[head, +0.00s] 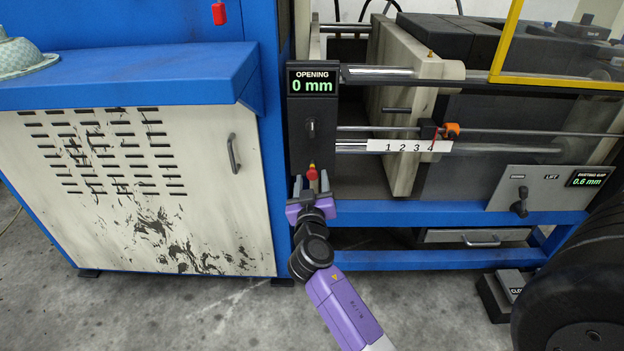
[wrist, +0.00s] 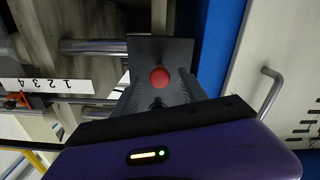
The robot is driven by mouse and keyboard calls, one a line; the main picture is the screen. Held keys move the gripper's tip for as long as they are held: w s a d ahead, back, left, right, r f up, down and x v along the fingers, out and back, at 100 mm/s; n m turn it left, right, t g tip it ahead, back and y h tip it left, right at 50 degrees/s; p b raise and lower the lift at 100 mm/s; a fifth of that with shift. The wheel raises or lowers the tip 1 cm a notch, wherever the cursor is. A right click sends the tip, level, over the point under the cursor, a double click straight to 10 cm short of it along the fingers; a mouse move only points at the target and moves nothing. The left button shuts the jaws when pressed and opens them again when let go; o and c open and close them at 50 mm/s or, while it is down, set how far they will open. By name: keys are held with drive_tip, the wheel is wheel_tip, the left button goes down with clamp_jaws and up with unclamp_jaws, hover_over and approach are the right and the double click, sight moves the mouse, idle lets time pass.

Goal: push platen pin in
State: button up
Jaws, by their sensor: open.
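In the wrist view the red knob (wrist: 159,77) shows round, face on, in line with the gap between the fingers (wrist: 160,92). I cannot tell whether a finger touches it. The pin's shaft is hidden behind the knob.
The opening display (head: 312,86) reads 0 mm. A small lever (head: 311,127) sits above the pin on the panel. A numbered scale (head: 409,146) and rods run to the right. The blue frame rail (head: 400,212) and a pale cabinet (head: 140,200) flank my arm.

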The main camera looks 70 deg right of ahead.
drive_tip(key=shift+w+d, duration=0.2)
drive_tip(key=shift+d, duration=0.3)
clamp_jaws()
idle(1.2)
